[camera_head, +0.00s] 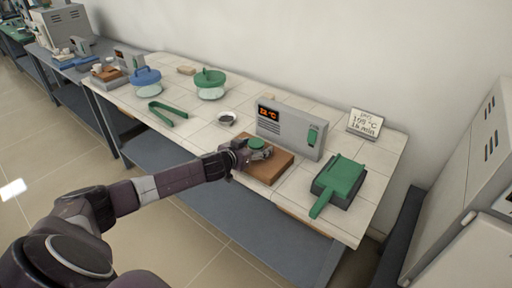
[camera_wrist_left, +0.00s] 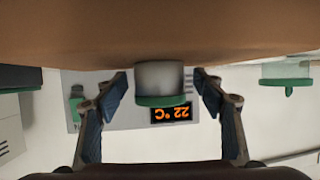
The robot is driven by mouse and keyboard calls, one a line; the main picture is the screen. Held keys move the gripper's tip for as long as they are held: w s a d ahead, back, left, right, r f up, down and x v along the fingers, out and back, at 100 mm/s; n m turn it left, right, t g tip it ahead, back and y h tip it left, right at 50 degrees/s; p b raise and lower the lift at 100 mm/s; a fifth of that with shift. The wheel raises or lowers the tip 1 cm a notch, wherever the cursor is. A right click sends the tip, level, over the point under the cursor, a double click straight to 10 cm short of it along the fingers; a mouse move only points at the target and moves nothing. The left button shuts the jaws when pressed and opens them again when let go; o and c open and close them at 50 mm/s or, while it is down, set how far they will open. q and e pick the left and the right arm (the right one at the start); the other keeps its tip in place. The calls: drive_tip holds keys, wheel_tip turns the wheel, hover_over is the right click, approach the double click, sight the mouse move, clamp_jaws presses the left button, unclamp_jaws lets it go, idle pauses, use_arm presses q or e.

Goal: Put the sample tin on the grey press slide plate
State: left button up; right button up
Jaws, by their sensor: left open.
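The sample tin, a small grey cylinder with a green lid (camera_head: 257,143), stands on a brown block (camera_head: 268,167) in front of the display unit. It shows upside down in the left wrist view (camera_wrist_left: 160,80). My left gripper (camera_head: 248,152) is at the tin, with its fingers open on either side of it; in the left wrist view gaps show between both fingers and the tin. A dark grey base (camera_head: 326,191) with a green handled top (camera_head: 344,177) sits to the right; I cannot tell whether it includes the press slide plate. My right gripper is out of view.
The display unit (camera_head: 289,130) reads 22 °C behind the block. A sign (camera_head: 364,123) stands behind the green-topped thing. Green tongs (camera_head: 168,113), a small dish (camera_head: 227,118), and blue-lidded (camera_head: 147,82) and green-lidded (camera_head: 210,84) jars are to the left. Bare tiles separate them.

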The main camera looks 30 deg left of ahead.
use_arm(q)
drive_tip(key=shift+c, duration=0.3)
drive_tip(key=c, duration=1.4)
drive_tip(key=shift+r, duration=0.1)
